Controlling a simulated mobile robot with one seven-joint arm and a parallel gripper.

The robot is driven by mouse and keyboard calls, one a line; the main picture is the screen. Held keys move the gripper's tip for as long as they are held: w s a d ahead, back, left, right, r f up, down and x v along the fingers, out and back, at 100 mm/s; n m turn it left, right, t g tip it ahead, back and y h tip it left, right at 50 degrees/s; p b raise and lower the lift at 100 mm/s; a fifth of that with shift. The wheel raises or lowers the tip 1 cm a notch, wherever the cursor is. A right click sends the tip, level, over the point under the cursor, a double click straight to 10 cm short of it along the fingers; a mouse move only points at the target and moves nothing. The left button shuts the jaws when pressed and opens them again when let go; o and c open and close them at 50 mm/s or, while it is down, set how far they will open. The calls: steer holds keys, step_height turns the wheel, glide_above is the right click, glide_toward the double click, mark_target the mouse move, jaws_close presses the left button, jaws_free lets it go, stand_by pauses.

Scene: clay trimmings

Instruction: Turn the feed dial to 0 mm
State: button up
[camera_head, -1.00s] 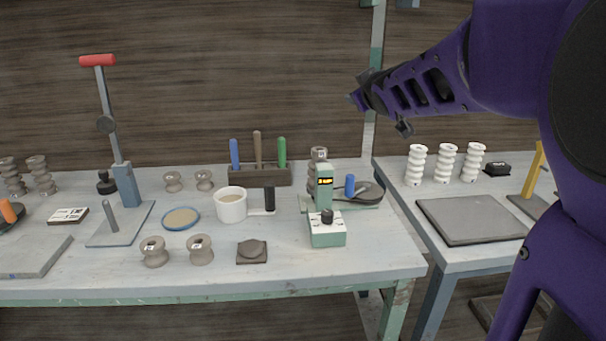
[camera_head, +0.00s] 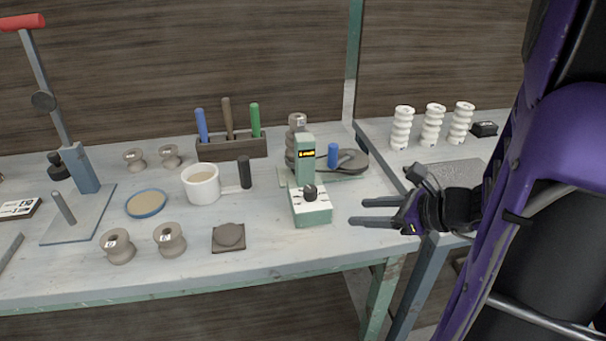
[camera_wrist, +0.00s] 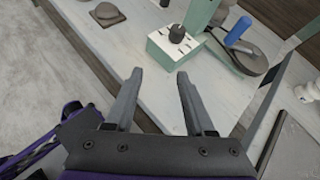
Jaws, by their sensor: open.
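The feed dial is a dark knob (camera_head: 310,192) on the white, marked top of a small green machine (camera_head: 312,214) near the table's front right. A green column with a small dark display (camera_head: 306,154) rises behind the knob; the display's text is too small to read. The knob (camera_wrist: 177,33) also shows in the wrist view, ahead of the fingers. My gripper (camera_head: 358,212) is open and empty, to the right of the machine, its fingers pointing left toward it. In the wrist view my gripper (camera_wrist: 158,82) has both fingers apart, not touching the knob.
A blue-handled device with a dark round plate (camera_head: 352,161) stands behind the machine. A white mug (camera_head: 200,186), a black upright handle (camera_head: 244,172), a dark square block (camera_head: 228,237) and grey spools (camera_head: 170,239) are to the left. White ribbed pieces (camera_head: 432,124) stand on the right table.

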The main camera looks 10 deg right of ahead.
mark_target(313, 190)
steer(key=w+a+f+m+b, duration=0.1)
steer(key=w+a, duration=0.1)
steer(key=w, duration=0.3)
steer(key=w+a+f+t+b, duration=0.1)
steer(key=w+a+f, duration=0.1)
steer(key=w+a, duration=0.1)
steer(key=w+a+f+m+t+b, duration=0.1)
steer(key=w+a+f, duration=0.1)
steer(key=w, duration=0.4)
steer(key=shift+w+a+m, duration=0.3)
steer(key=shift+a, duration=0.25)
steer(key=shift+r, duration=0.1)
jaws_close()
